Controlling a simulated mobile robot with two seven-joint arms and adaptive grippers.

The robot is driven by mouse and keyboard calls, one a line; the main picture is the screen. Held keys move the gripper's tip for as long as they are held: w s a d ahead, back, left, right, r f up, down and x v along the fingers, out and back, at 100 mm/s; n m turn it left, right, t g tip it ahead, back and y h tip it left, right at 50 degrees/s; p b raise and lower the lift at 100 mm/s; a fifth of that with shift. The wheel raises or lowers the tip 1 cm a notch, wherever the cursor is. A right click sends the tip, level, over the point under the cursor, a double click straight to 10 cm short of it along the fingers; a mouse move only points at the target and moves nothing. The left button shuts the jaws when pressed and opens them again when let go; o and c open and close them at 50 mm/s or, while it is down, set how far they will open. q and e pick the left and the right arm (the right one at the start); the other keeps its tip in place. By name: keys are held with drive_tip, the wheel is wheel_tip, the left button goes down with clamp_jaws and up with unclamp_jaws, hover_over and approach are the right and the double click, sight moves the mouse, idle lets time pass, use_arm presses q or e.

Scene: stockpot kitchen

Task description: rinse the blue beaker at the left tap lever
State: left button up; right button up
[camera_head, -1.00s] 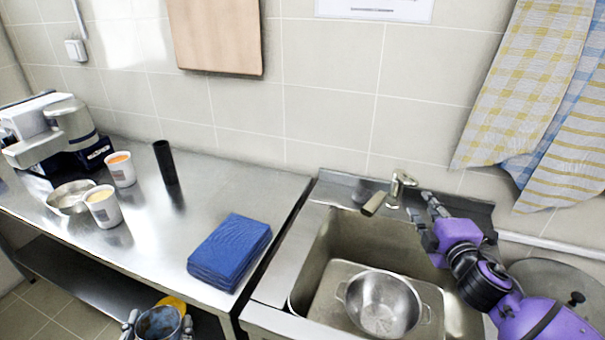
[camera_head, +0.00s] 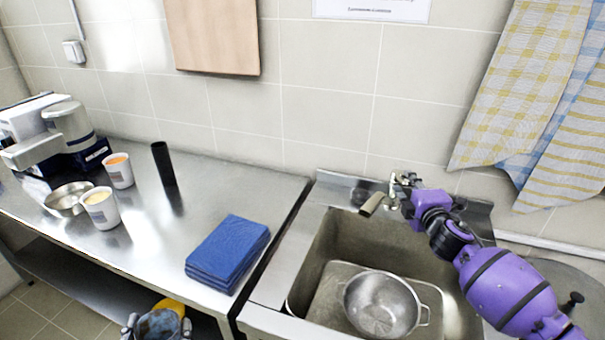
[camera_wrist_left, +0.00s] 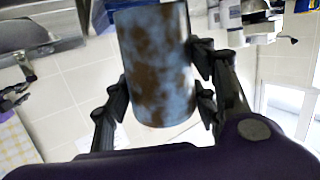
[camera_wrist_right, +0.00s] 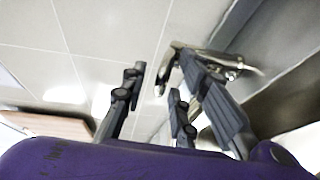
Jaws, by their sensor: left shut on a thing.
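The blue beaker (camera_head: 158,326), stained with brown patches, is low at the bottom edge of the head view, beside the counter front. My left gripper (camera_head: 157,322) is shut around it; the left wrist view shows the beaker (camera_wrist_left: 158,65) between the fingers.
A steel colander (camera_head: 382,304) sits in the sink (camera_head: 340,245). On the steel counter (camera_head: 150,225) are folded blue cloths (camera_head: 228,252), two tubs, a bowl, a black cylinder (camera_head: 163,163) and a machine. Towels (camera_head: 520,90) hang right. Something yellow shows behind the beaker.

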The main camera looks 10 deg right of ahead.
drive_tip(key=shift+c, duration=0.4)
clamp_jaws()
